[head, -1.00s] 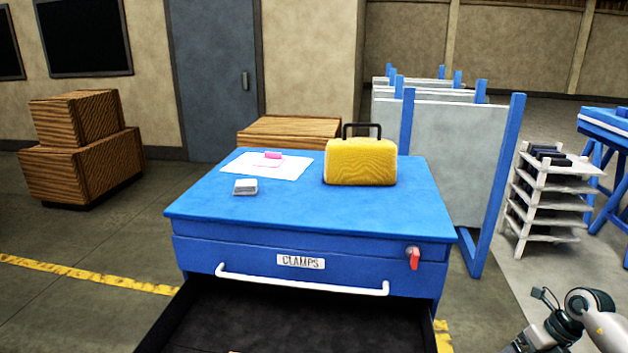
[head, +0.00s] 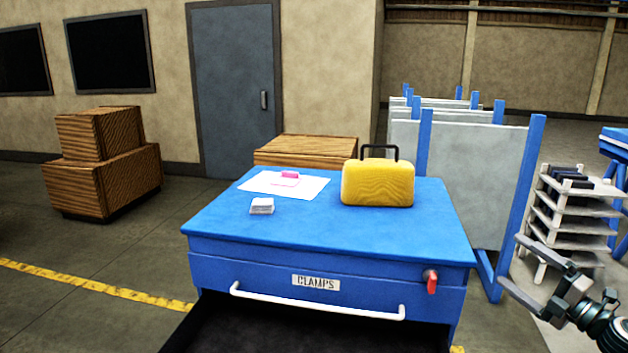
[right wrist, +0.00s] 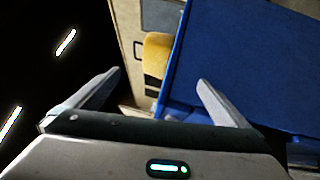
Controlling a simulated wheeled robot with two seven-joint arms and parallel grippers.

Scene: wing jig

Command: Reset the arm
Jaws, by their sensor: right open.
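My right gripper (head: 508,262) is at the right edge of the head view, its two fingers spread apart and empty. It is to the right of the blue clamps cabinet (head: 250,228) and in front of the white shelf rack. The right wrist view shows the same open fingers (right wrist: 160,88) with nothing between them at close range. Beyond them are a blue surface (right wrist: 250,70) and a yellow shape (right wrist: 156,55). My left gripper does not show in either view.
The cabinet's drawer (head: 270,325) stands open at the front. On top are a yellow case (head: 378,184), papers (head: 305,187), a pink item (head: 289,175) and a small white block (head: 262,206). A shelf rack (head: 565,232) and panels (head: 470,180) stand right.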

